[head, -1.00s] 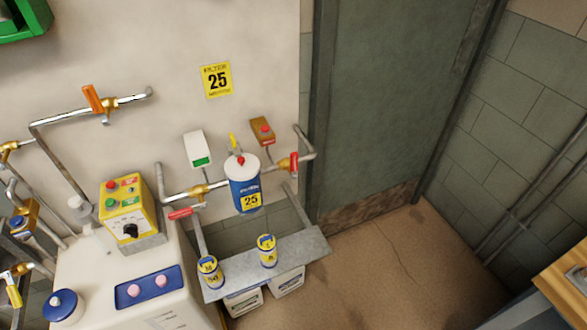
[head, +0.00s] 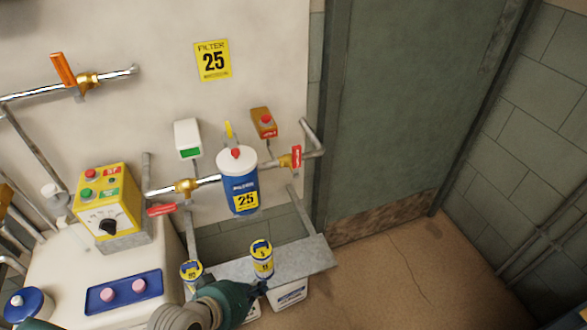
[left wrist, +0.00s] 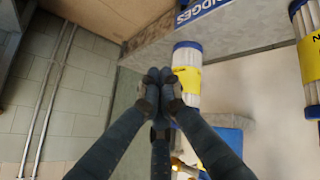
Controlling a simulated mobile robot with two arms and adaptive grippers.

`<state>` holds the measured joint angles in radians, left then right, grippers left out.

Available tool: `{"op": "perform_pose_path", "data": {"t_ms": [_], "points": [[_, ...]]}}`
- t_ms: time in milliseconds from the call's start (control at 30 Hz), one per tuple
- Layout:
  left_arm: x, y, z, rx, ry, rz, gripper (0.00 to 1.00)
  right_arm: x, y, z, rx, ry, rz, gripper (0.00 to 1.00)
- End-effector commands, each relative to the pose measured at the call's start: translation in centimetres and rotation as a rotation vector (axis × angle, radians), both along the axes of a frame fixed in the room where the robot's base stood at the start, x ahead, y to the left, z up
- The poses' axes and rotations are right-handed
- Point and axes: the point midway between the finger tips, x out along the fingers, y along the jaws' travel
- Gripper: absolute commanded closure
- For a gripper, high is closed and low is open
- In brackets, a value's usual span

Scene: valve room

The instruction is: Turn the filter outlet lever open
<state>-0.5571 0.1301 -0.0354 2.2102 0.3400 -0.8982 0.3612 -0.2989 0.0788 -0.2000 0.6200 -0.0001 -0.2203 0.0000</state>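The blue and white filter housing (head: 240,190) marked 25 hangs on the pipe in the head view. A red lever (head: 297,157) stands roughly upright on the valve at its right. Another red lever (head: 162,209) lies roughly level below the brass valve (head: 186,187) at its left. I cannot read which is the outlet. My left gripper (head: 262,286) is low in the head view, by the shelf and well below both levers. In the left wrist view its fingertips (left wrist: 160,76) are together with nothing between them. My right gripper is out of view.
A grey shelf (head: 312,258) holds a filter cartridge (head: 262,260) and another cartridge (head: 191,272), close to my left gripper. A yellow control box (head: 105,210) stands at left. The floor (head: 400,270) before the door (head: 400,110) is clear.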

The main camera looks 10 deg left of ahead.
Motion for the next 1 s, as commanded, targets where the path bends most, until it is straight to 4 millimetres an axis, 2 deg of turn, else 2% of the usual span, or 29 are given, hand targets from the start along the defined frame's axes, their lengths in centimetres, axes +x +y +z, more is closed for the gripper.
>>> {"op": "perform_pose_path", "data": {"t_ms": [67, 100, 200, 400, 500, 600, 767, 1000], "points": [[0.7, -0.5, 3.2, -0.066, -0.059, 0.026, 1.0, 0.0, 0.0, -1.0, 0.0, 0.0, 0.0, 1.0], [1.3, -0.7, 5.4, -0.134, -0.102, 0.06, 1.0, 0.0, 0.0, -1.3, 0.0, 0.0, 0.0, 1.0], [3.5, -0.4, 10.4, -0.347, -0.211, 0.181, 1.0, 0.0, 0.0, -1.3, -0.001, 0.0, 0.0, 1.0], [6.3, 2.4, 17.8, -0.73, -0.379, 0.384, 1.0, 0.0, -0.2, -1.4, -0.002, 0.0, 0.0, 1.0], [6.9, 4.2, 20.6, -0.884, -0.44, 0.458, 1.0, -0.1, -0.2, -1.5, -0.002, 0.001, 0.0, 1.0], [7.2, 5.4, 22.1, -0.972, -0.476, 0.499, 1.0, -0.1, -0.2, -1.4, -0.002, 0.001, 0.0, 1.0], [8.4, 5.6, 22.7, -1.001, -0.488, 0.511, 1.0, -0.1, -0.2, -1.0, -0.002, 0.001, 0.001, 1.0], [13.2, 4.6, 22.9, -0.998, -0.487, 0.509, 1.0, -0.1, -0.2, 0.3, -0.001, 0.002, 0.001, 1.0]]}}
